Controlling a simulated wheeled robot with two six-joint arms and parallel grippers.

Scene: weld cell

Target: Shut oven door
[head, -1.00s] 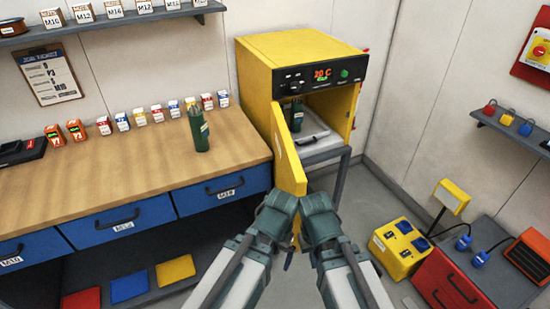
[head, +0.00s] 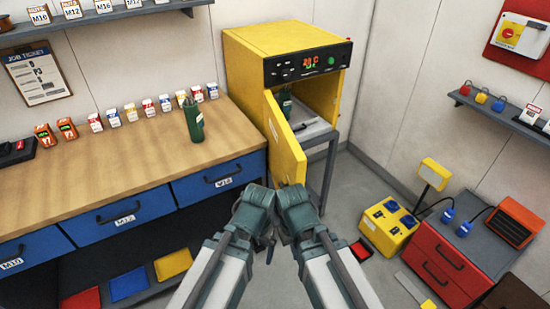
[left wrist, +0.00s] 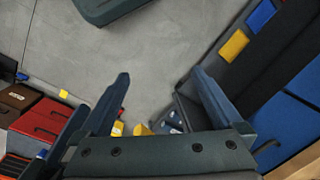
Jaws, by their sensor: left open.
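The yellow oven (head: 290,40) stands at the back with a black control panel (head: 308,63) and a lit red display. Its yellow door (head: 286,140) stands open, swung out toward me from the left side of the opening. A green bottle (head: 285,104) stands inside, partly hidden by the door.
A wooden workbench (head: 110,160) with blue drawers fills the left and holds another green bottle (head: 193,120). A yellow power box (head: 388,227) and a red cabinet (head: 445,265) stand at the right. Grey floor (head: 350,185) is clear between oven and power box.

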